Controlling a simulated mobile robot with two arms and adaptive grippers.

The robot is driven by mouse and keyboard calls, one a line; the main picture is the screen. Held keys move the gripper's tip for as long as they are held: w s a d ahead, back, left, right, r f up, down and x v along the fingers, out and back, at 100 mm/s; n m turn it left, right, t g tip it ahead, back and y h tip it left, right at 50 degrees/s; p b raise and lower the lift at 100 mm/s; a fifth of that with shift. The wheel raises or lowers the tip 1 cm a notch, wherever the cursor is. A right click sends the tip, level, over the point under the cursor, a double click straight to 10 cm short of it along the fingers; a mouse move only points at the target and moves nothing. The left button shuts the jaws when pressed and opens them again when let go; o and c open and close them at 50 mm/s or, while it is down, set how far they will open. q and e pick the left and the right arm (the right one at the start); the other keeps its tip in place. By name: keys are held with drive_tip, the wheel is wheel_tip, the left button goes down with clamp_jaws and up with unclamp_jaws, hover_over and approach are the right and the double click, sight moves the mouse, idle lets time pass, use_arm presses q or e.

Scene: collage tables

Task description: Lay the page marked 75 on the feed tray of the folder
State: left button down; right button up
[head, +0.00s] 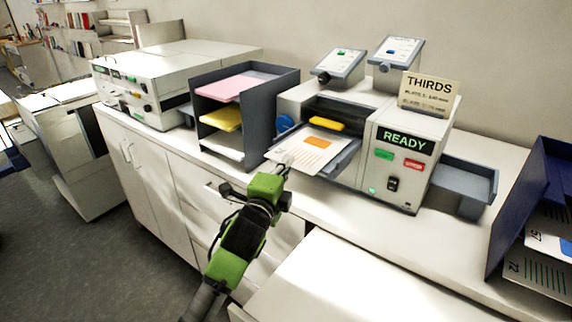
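The folder (375,155) stands on the counter with a green READY display. Its grey feed tray (345,162) sticks out at the front left. A white page (300,155) with an orange block and dark lines is over this tray, its near left part reaching past the tray edge. I cannot read a number on it. My green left gripper (284,170) is at the page's near edge and appears shut on it; the fingertips are small. I cannot tell whether the page touches the tray. My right gripper is not in view.
A dark sorter (243,120) with pink, yellow and white paper stands left of the folder. A grey output tray (466,178) is on the folder's right. A blue rack (520,200) holds marked pages at far right. A THIRDS sign (430,92) sits on top.

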use_arm(q)
drive_tip(key=c, duration=2.2)
unclamp_jaws()
drive_tip(key=v, duration=1.2)
